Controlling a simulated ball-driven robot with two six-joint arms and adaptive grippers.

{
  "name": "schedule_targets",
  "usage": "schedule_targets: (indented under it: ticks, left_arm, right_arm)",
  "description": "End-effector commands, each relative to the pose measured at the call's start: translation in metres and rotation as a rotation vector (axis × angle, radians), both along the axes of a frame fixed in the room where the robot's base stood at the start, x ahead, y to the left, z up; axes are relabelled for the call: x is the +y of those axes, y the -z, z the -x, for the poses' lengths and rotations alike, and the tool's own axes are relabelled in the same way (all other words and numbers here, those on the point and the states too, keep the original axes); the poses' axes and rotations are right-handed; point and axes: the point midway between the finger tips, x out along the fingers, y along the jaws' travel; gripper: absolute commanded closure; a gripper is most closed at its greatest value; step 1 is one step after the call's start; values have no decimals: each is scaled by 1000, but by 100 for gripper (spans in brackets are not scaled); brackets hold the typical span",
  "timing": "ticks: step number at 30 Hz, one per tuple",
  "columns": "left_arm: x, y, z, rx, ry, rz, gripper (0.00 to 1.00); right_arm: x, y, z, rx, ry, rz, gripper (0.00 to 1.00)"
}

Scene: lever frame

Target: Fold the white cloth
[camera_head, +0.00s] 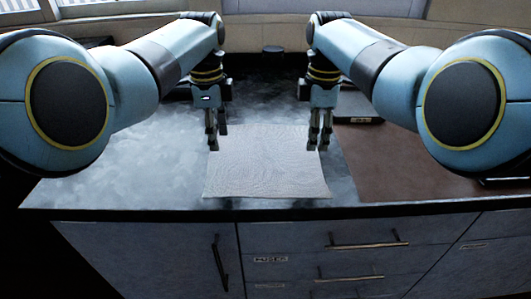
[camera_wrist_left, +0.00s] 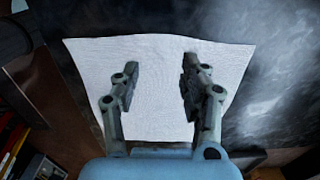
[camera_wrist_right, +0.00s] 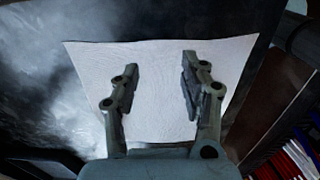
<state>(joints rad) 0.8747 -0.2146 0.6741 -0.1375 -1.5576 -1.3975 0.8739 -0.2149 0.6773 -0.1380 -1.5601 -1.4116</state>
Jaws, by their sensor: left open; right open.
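The white cloth (camera_head: 266,165) lies flat and spread out on the counter, close to its front edge. My left gripper (camera_head: 216,143) is open and points down at the cloth's left side, near its far corner. My right gripper (camera_head: 320,143) is open and points down at the cloth's right side, near its far corner. The cloth also shows behind the open fingers in the left wrist view (camera_wrist_left: 155,75) and in the right wrist view (camera_wrist_right: 155,80). Both grippers are empty. I cannot tell whether the fingertips touch the cloth.
The grey stone countertop (camera_head: 120,165) is clear to the left of the cloth. A brown panel (camera_head: 400,165) covers the counter on the right. A dark flat object (camera_head: 358,108) lies behind my right gripper. Drawers with handles (camera_head: 355,245) are below the front edge.

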Motion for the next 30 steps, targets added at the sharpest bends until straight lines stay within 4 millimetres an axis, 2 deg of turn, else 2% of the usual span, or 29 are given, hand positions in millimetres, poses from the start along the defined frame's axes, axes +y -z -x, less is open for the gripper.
schedule_targets:
  ticks: [3, 10, 26, 30]
  left_arm:
    - [0, 18, -1, 0, 1, -1, 56]
    - [0, 35, -1, -1, -1, -1, 56]
    - [0, 44, 0, -1, -1, 0, 56]
    - [0, 43, 0, -1, -1, 0, 65]
  right_arm:
    - [0, 18, 0, 0, 0, 1, 56]
    - [0, 36, -1, -1, 0, 1, 56]
    - [-1, 44, 0, -1, 1, 0, 56]
    - [0, 42, 0, -1, 1, 0, 65]
